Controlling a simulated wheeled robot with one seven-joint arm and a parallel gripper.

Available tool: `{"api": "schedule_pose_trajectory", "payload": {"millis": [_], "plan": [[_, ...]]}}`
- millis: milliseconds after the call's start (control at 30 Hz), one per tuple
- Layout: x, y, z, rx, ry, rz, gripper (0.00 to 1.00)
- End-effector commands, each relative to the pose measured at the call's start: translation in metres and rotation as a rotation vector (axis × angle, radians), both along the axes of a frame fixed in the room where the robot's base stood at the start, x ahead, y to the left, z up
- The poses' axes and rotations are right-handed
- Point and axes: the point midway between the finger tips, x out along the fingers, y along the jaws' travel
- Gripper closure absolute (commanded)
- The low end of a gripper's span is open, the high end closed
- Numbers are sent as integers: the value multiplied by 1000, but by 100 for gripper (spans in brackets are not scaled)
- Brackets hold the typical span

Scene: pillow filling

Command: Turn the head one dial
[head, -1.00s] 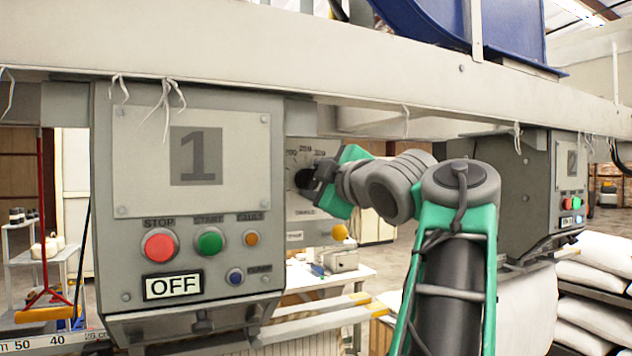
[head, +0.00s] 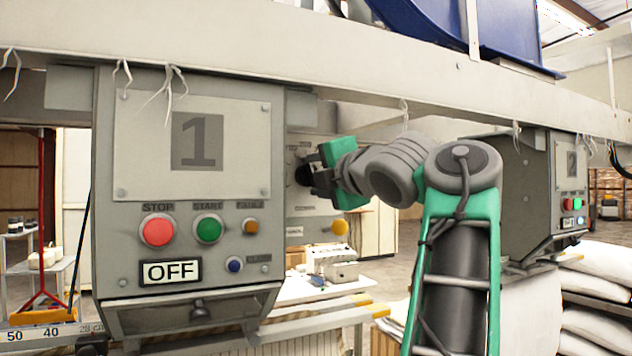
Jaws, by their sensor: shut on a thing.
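The dial (head: 303,175) is a dark knob on a grey side panel (head: 302,205) just right of the head one box (head: 190,235), which bears a large "1". My gripper (head: 312,174), black-fingered with a green body, reaches in from the right and is shut on the dial. The fingers hide much of the knob and part of the scale markings, so its setting cannot be read. Head one's front has a red STOP button (head: 157,231), a green START button (head: 209,229), an orange button (head: 250,226) and a sign (head: 171,272) reading OFF.
A beam (head: 330,65) crosses above the boxes. The head two box (head: 515,190) hangs at the right, with white stacked sacks (head: 600,290) near it. A table (head: 300,291) with small equipment stands behind. A ruler (head: 45,335) lies at the lower left.

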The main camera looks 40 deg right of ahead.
Motion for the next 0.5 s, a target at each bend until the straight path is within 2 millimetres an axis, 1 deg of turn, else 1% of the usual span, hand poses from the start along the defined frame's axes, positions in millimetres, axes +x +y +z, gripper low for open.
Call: {"api": "schedule_pose_trajectory", "payload": {"millis": [33,200,500], "plan": [[0,0,-2,-31,11,1,93],[0,0,-2,-128,40,1,93],[0,-1,-2,-212,65,0,93]]}}
